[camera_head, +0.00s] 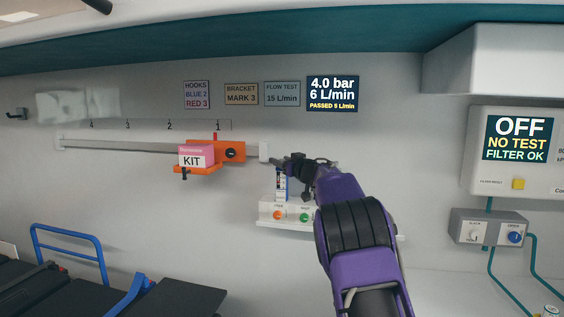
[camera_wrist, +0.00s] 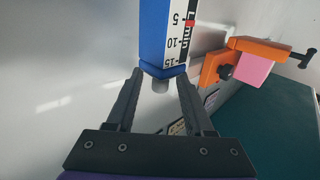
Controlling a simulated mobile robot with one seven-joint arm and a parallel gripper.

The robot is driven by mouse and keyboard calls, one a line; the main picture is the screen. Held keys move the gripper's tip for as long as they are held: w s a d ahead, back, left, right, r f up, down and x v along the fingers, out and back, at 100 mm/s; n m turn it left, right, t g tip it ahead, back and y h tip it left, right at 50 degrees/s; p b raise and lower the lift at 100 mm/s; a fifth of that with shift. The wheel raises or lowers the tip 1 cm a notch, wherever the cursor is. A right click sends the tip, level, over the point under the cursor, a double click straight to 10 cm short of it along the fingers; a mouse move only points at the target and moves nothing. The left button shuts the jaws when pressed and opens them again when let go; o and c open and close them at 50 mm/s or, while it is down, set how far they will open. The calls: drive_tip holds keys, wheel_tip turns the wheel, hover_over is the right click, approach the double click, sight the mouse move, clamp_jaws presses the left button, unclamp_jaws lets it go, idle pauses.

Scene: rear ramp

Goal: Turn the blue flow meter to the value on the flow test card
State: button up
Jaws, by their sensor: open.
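The blue flow meter (camera_head: 281,183) stands upright against the wall in the head view, with its top partly hidden by my gripper (camera_head: 289,162). In the wrist view the flow meter (camera_wrist: 152,30) shows a white scale with 5, 10 and 15 L/min and a red mark near 5. My gripper (camera_wrist: 160,80) is open, with a finger on each side of the knob and visible gaps. The flow test card (camera_head: 282,94) reads 15 L/min. The display (camera_head: 332,93) reads 4.0 bar, 6 L/min, passed 5 L/min.
An orange bracket (camera_head: 230,152) with a pink kit box (camera_head: 196,156) sits on a wall rail left of the meter. A white shelf (camera_head: 286,223) with orange and green round fittings is below it. A control panel (camera_head: 487,226) and OFF screen (camera_head: 517,138) are right.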

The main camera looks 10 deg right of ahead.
clamp_jaws()
